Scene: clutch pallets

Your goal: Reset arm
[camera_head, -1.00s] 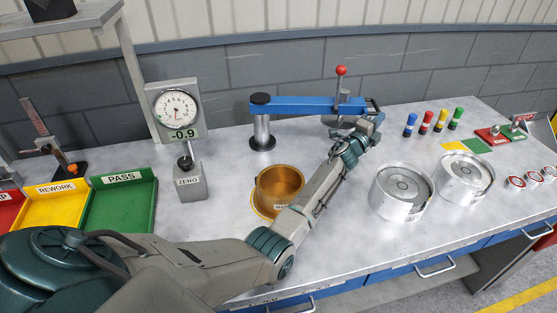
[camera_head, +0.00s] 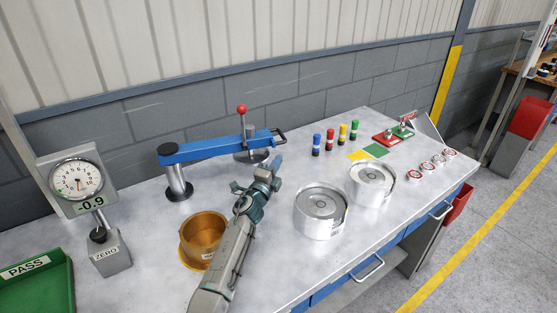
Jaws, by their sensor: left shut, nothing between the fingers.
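My left arm reaches up over the workbench (camera_head: 285,262) from the bottom of the view. Its gripper (camera_head: 277,163) is shut and empty, pointing away toward the base of the blue lever press (camera_head: 210,150) with the red knob. The gripper appears in front of the press's round foot; I cannot tell whether they touch. A brass cup (camera_head: 203,236) stands just left of the forearm. Two silver clutch drums, a nearer one (camera_head: 320,222) and a farther one (camera_head: 371,192), stand to the right of the gripper. My right gripper is not in view.
A dial gauge (camera_head: 78,184) reading -0.9 and a green PASS tray (camera_head: 38,285) stand at the left. Several coloured cylinders (camera_head: 330,140), red and green fixtures and small round red-and-white pieces (camera_head: 427,167) are at the right. The front right bench top is clear.

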